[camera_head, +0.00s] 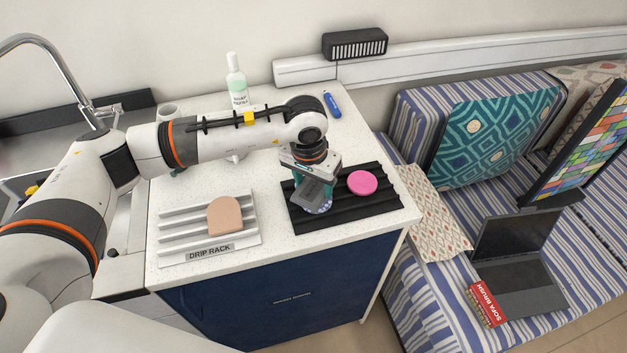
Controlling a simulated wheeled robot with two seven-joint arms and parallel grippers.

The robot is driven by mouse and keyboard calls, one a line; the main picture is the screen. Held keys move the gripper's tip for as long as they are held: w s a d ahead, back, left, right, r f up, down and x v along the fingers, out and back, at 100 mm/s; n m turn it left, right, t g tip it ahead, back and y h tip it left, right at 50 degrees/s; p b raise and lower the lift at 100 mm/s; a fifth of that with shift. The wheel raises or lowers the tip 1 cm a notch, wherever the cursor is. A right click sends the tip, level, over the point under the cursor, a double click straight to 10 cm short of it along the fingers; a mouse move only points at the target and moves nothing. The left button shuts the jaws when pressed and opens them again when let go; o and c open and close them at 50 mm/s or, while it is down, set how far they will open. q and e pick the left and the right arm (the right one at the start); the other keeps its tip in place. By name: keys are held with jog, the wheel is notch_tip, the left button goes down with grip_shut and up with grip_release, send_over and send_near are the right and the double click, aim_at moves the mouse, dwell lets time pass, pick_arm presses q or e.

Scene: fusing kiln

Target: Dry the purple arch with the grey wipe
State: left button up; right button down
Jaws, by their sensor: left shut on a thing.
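My left gripper (313,186) comes in from the left and points down over the black ribbed tray (385,212). It is shut on a dark grey piece that looks like the grey wipe (309,193). A light bluish rounded edge (320,209) shows just below the grey piece. The gripper hides most of it, and I cannot tell whether it is the purple arch or whether they touch. No clearly purple arch shows elsewhere. My right gripper is not in view.
A pink round piece (362,182) lies on the black tray, right of my gripper. A tan arch (224,215) lies on the white drip rack (172,243) at left. A soap bottle (236,82) and blue tube (332,105) stand behind. The sofa (412,284) is right of the counter.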

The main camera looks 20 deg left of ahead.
aim_at(313, 187)
pick_arm(q)
jog(key=shift+f+b, duration=0.35)
jog(key=shift+b, duration=0.05)
dwell(0.4)
jog(key=o, duration=0.6)
jog(key=shift+r, duration=0.25)
dwell(0.4)
jog(key=c, duration=0.9)
jog(key=shift+o, duration=0.2)
jog(key=shift+r+p, duration=0.65)
jog(key=shift+r, duration=1.9)
